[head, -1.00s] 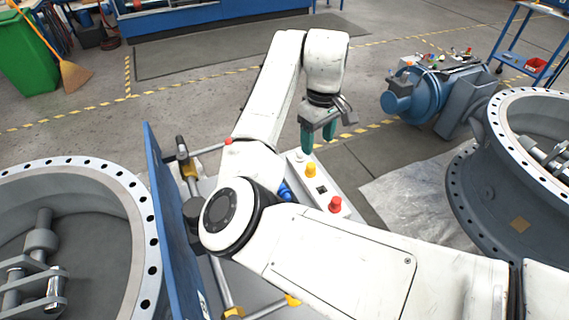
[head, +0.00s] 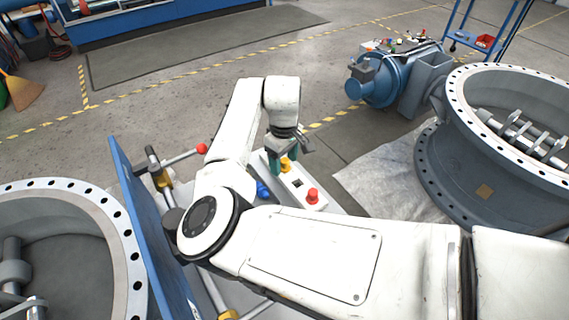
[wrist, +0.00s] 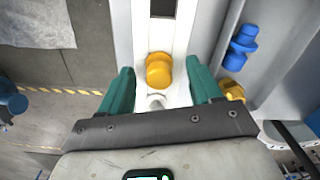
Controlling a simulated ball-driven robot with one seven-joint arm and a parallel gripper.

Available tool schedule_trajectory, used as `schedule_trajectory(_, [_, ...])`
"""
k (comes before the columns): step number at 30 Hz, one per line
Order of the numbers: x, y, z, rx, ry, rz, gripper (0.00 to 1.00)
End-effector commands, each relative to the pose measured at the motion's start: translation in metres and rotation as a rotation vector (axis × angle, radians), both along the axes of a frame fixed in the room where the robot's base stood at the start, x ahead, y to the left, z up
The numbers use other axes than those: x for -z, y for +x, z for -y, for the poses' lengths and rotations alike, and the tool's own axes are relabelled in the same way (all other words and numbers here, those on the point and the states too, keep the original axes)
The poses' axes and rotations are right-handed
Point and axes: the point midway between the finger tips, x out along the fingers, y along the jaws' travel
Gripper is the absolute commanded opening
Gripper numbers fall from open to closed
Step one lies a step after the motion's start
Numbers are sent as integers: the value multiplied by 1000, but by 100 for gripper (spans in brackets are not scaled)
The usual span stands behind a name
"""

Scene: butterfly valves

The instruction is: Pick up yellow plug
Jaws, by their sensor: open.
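A yellow knob-like piece (wrist: 159,71) stands on a white control box, between my gripper's fingertips in the wrist view. It also shows in the head view (head: 287,165), partly hidden by a finger. A second yellow piece (wrist: 232,90) lies beside the box, just outside the right finger and partly hidden by it. I cannot tell for certain which is the plug. My gripper (wrist: 161,76) has green fingers spread wide, with a clear gap to the knob on each side. In the head view my gripper (head: 284,163) is low over the box's far end.
The white box (head: 294,186) also bears a red button (head: 312,196) and a dark square switch. A blue plug-like piece (wrist: 240,47) lies right of it in the wrist view. A blue panel (head: 150,230) stands left, and a large valve (head: 450,185) stands right.

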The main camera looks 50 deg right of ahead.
Motion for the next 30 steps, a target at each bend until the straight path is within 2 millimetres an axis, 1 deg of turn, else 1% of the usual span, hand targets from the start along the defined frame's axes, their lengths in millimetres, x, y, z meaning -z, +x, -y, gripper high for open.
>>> schedule_trajectory(3, [5,0,0,0,-1,0,64])
schedule_trajectory(8, [5,0,0,0,-1,1,64])
schedule_trajectory(9, [5,0,0,0,-1,1,62])
schedule_trajectory(26, [5,0,0,0,-1,1,8])
schedule_trajectory(27, [5,0,0,0,-1,1,6])
schedule_trajectory(30, [5,0,0,0,-1,1,6])
